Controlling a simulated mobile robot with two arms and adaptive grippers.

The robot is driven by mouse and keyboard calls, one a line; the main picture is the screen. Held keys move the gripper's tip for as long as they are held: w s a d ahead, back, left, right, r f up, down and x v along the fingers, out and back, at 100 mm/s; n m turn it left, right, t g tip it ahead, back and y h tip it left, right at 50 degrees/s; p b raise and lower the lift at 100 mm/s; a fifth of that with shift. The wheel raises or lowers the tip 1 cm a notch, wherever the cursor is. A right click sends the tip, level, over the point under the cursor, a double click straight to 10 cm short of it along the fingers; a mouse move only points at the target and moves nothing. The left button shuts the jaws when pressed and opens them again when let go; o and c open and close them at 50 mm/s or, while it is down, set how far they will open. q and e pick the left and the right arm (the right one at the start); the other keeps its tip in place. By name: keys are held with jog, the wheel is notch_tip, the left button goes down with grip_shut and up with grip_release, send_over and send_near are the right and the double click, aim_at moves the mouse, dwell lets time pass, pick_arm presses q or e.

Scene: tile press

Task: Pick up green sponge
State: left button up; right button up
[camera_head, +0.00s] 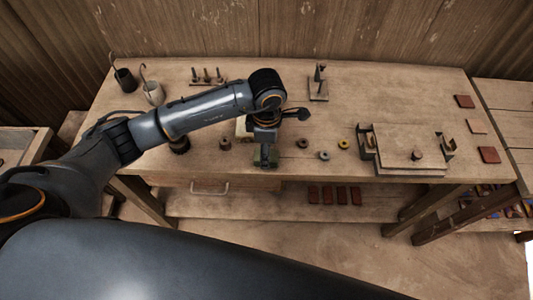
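My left arm reaches in from the left over the wooden workbench (225,107). A small green patch, likely the green sponge (273,160), shows at the fingertips. The gripper covers most of it, and I cannot tell whether the fingers are closed on it or just around it. My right gripper is not in view.
A press with a flat plate (400,142) stands farther right. A small stand (318,87), a peg rack (207,78) and two hooked cups (125,80) stand behind. Red tiles (335,195) lie on the lower shelf.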

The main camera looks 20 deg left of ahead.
pick_arm(q)
jog(key=shift+s+f+p, duration=0.2)
jog(key=shift+f+p, duration=0.1)
jog(key=shift+f, duration=0.8)
jog(key=shift+w+f, duration=0.1)
jog(key=shift+f, duration=0.3)
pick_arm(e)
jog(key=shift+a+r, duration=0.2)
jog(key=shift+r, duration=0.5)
pick_arm(q)
jog(key=c, duration=1)
jog(key=shift+r, duration=0.15)
jog(key=shift+c, duration=0.2)
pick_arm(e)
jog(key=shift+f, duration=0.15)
